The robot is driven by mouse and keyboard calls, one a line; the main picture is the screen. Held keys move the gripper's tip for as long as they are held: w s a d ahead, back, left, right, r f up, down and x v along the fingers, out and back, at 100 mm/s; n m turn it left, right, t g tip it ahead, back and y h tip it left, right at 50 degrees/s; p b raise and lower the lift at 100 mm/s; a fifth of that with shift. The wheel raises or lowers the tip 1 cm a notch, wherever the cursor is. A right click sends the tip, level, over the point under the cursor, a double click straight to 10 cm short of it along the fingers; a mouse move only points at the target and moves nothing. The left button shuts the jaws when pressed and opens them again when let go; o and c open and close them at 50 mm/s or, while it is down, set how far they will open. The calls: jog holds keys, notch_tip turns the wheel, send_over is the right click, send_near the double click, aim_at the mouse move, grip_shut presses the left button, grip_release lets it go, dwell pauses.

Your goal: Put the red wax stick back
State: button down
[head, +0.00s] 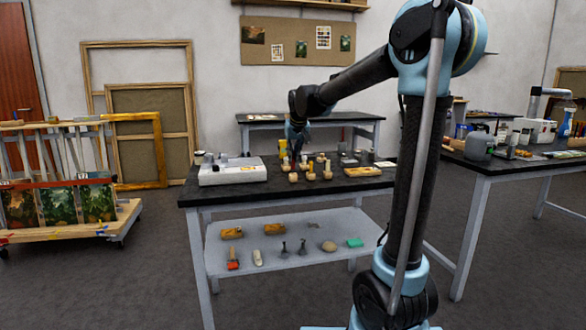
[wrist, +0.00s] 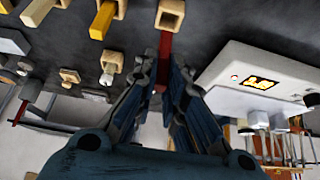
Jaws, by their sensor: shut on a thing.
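In the wrist view, my gripper (wrist: 168,72) is shut on the red wax stick (wrist: 165,46), which shows as a dark red bar between the fingertips. The stick's far end meets or overlaps a small square wooden holder (wrist: 170,14); I cannot tell whether it is inside it. In the head view, my gripper (head: 296,140) is over the dark-topped table (head: 240,192), above the group of holders. The red stick cannot be made out there.
Several similar wooden holders (wrist: 70,75) stand close by, some with sticks, including a yellow one (wrist: 103,20). A white device (wrist: 245,75) with a lit display is near my fingers, at the table's left end in the head view (head: 232,172).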

aim_at(293, 163)
jog(key=shift+f, duration=2.25)
jog(key=c, duration=1.7)
grip_release()
jog(key=shift+o, duration=0.2)
jog(key=v, duration=1.2)
jog(key=shift+d, duration=0.15)
